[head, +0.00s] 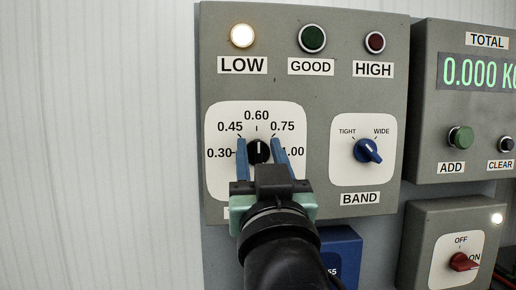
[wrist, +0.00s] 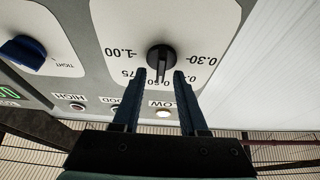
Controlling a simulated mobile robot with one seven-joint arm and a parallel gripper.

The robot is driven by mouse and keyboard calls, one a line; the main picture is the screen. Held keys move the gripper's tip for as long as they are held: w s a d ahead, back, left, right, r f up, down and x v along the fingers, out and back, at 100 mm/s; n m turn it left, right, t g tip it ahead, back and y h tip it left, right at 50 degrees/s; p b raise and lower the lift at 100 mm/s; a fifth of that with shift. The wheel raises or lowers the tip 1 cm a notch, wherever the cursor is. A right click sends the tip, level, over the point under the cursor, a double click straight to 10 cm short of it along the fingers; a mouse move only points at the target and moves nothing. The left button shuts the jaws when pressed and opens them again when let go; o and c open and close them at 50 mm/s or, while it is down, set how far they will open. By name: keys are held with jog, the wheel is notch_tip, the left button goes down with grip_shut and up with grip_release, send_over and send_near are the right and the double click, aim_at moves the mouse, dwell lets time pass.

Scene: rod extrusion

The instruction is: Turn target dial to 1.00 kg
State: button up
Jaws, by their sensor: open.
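The target dial is a black round knob (head: 258,152) with a white pointer line, on a white plate (head: 215,185) marked 0.30, 0.45, 0.60, 0.75 and 1.00. Its pointer is at about 0.60. In the wrist view the picture is upside down and the knob (wrist: 161,56) points down toward 0.60. My gripper (head: 258,141) is open, with one blue finger on each side of the knob. In the wrist view the fingertips (wrist: 160,73) flank the pointer end of the knob. I cannot tell whether they touch it. The 1.00 mark is partly covered by the right finger.
A blue BAND knob (head: 368,151) sits to the right, pointing lower right. Above, the LOW lamp (head: 242,36) is lit; the GOOD (head: 312,38) and HIGH (head: 375,42) lamps look dark. A TOTAL display (head: 480,73) reads 0.000. A red switch (head: 462,262) is lower right.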

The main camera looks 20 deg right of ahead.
jog(key=shift+s+r, duration=0.1)
jog(key=shift+s, duration=0.1)
jog(key=shift+c, duration=1.4)
grip_shut()
